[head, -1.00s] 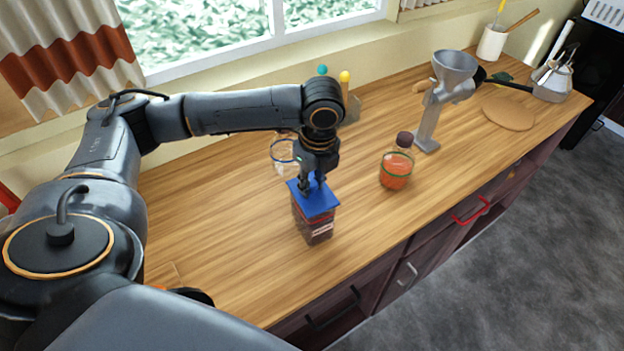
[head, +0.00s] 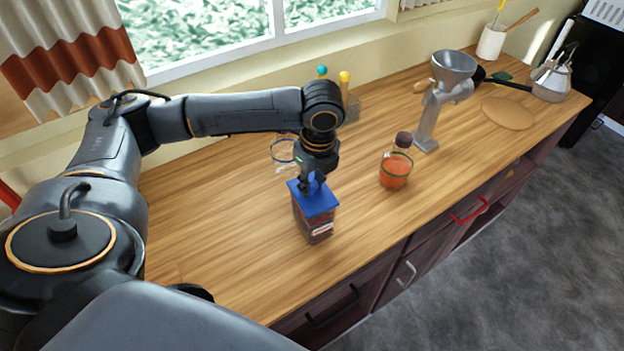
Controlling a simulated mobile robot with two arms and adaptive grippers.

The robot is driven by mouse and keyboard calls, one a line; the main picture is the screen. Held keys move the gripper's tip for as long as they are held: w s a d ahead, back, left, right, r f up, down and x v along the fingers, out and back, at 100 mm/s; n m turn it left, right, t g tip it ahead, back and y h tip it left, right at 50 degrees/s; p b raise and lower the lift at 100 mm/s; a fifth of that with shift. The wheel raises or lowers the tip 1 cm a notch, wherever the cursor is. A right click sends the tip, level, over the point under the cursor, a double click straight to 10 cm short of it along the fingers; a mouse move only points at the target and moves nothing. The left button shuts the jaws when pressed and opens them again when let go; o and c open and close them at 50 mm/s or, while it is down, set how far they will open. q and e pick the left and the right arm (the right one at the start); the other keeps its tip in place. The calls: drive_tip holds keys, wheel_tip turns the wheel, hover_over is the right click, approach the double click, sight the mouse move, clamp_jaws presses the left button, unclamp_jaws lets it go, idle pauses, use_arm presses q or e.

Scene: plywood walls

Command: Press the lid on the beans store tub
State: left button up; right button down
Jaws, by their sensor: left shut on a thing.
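The beans store tub (head: 315,229) stands upright on the wooden counter, a clear square tub with dark contents and a label low on its front. The blue lid (head: 318,202) lies over the top of the tub; whether it is fully seated I cannot tell. My left gripper (head: 311,184) points down from above and is shut on the raised blue part of the lid. Its fingers partly hide the lid's back. My right gripper is not in view.
A clear glass with a blue rim (head: 282,151) is behind my gripper. A grey grinder (head: 436,105) stands farther back. The front counter is clear.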

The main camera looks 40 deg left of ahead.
use_arm(q)
drive_tip(key=shift+p, duration=0.7)
idle(0.6)
idle(0.4)
drive_tip(key=o, duration=1.5)
drive_tip(key=shift+r+p, duration=1.55)
drive_tip(key=shift+p, duration=0.2)
drive_tip(key=shift+r+p, duration=0.55)
drive_tip(key=shift+r, duration=1.9)
